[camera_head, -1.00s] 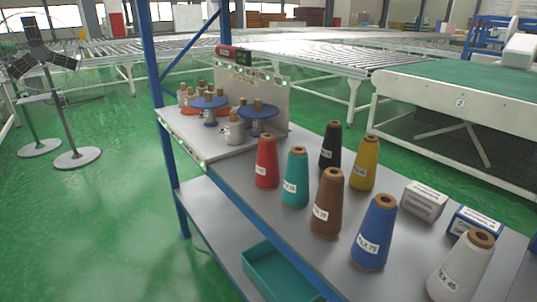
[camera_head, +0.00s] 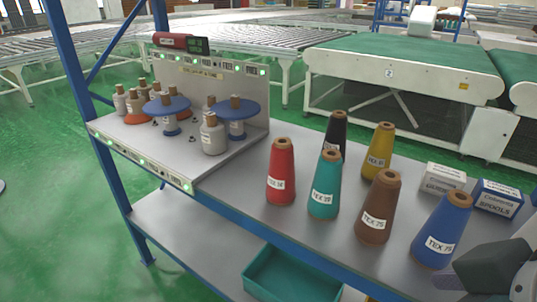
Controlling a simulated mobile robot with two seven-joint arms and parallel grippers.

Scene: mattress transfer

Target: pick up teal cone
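The teal cone (camera_head: 325,187) stands upright on the grey bench top, with a white label on its lower part. A red cone (camera_head: 281,172) stands to its left and a brown cone (camera_head: 378,208) to its right. A black cone (camera_head: 335,135) stands just behind it. Dark and light grey parts of my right arm (camera_head: 490,270) show at the lower right corner, in front of the blue cone, well to the right of the teal cone. The finger opening there cannot be made out. My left gripper is not in view.
A yellow cone (camera_head: 379,152), a blue cone (camera_head: 442,230) and two small boxes (camera_head: 443,179) stand to the right. A spool rack (camera_head: 210,130) with a raised back panel is at the left. A teal tray (camera_head: 290,275) sits on the lower shelf.

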